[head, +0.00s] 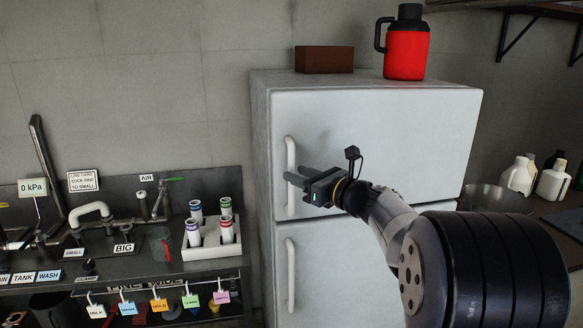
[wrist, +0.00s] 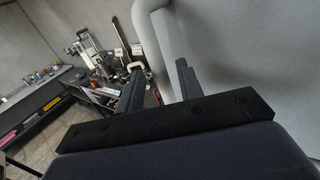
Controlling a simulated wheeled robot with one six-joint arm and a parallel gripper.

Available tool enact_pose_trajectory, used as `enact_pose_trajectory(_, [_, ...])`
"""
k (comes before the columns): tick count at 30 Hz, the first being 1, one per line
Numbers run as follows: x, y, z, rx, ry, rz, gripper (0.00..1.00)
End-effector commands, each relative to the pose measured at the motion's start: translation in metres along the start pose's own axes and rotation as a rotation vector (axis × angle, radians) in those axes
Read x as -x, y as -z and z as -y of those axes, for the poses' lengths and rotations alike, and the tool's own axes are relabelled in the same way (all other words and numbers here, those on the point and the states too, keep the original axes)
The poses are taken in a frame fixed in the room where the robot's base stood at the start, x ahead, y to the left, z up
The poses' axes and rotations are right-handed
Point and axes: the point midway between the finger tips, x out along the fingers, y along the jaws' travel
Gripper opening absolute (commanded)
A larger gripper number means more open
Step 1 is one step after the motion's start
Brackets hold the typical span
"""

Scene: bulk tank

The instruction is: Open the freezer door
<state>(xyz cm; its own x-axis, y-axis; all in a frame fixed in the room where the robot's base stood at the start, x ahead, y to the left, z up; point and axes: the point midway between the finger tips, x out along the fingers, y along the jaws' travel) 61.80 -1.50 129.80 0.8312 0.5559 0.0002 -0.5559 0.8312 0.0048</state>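The white fridge has an upper door (head: 390,125) and a lower door (head: 345,265), both closed; I cannot tell from any label which is the freezer. The upper door has a vertical white handle (head: 291,150) at its left edge, and the lower door has a similar handle (head: 290,270). My gripper (head: 293,173) is at the lower half of the upper handle. In the wrist view, its two dark fingers are apart, with the handle (wrist: 152,35) between them. A gap shows beside the right finger, so it is open and not clamped.
A red jug (head: 406,55) and a brown box (head: 324,60) stand on top of the fridge. A counter with a sink, taps and a tube rack (head: 212,246) is at the left. White bottles (head: 552,180) stand on a counter at the right.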

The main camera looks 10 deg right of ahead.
Motion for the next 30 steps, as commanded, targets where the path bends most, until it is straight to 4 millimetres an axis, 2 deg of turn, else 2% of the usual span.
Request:
enact_pose_trajectory(3, [-0.017, -0.001, 0.000, -0.002, -0.002, 0.000, 0.35])
enact_pose_trajectory(6, [-0.025, -0.001, 0.000, 0.001, 0.000, 0.000, 0.35])
enact_pose_trajectory(17, [-0.030, 0.000, 0.000, 0.001, 0.001, 0.000, 0.35])
enact_pose_trajectory(30, [-0.030, 0.000, 0.000, 0.001, 0.000, 0.000, 0.00])
